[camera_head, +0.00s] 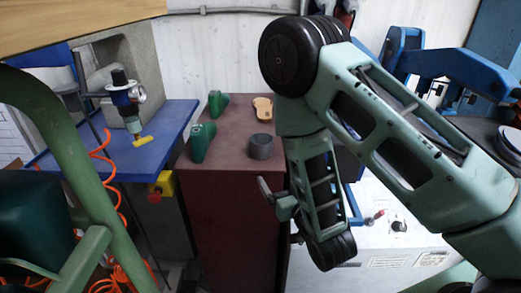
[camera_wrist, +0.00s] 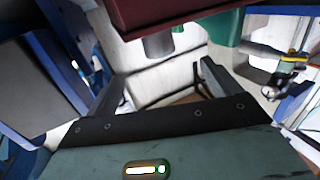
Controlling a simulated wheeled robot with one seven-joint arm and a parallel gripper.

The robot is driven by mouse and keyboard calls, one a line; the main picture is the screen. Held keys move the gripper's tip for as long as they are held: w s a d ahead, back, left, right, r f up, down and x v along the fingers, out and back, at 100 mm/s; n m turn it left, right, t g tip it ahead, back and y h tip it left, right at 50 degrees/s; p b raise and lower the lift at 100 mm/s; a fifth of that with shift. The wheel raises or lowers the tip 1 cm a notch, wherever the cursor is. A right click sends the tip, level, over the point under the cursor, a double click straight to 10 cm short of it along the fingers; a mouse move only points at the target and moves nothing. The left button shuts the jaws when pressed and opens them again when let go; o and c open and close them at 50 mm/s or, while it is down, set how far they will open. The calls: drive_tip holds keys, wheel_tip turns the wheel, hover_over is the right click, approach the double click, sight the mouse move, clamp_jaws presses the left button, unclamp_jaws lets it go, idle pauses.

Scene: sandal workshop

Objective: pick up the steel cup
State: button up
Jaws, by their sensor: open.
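The steel cup (camera_head: 261,147) is a dark grey cylinder standing upright on the reddish-brown cabinet (camera_head: 235,135), near its right front part. It also shows in the wrist view as a grey cylinder (camera_wrist: 158,45) at the top, below the cabinet's red edge, as that picture is turned over. My gripper (camera_wrist: 163,84) is open, with its two dark fingers apart and nothing between them. In the head view my gripper (camera_head: 268,190) is small and partly hidden by my arm, in front of the cabinet and lower than the cup, apart from it.
Two green shoe forms (camera_head: 201,142) (camera_head: 217,103) stand left of the cup, and a tan sole-like piece (camera_head: 263,108) lies behind it. A blue table (camera_head: 75,145) with a press is at left. A white machine (camera_head: 375,240) is at lower right.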

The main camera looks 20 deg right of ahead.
sight(264, 150)
drive_tip(key=w+b, duration=0.3)
drive_tip(key=b, duration=0.3)
drive_tip(key=w+b, duration=0.2)
drive_tip(key=b, duration=0.4)
drive_tip(key=shift+w+a, duration=0.2)
drive_tip(key=shift+w, duration=0.2)
drive_tip(key=b, duration=0.3)
drive_tip(key=shift+w, duration=0.4)
drive_tip(key=w, duration=0.4)
drive_tip(key=shift+a+r, duration=0.2)
drive_tip(key=shift+r, duration=0.15)
drive_tip(key=shift+w+r, duration=0.2)
drive_tip(key=shift+w, duration=2.85)
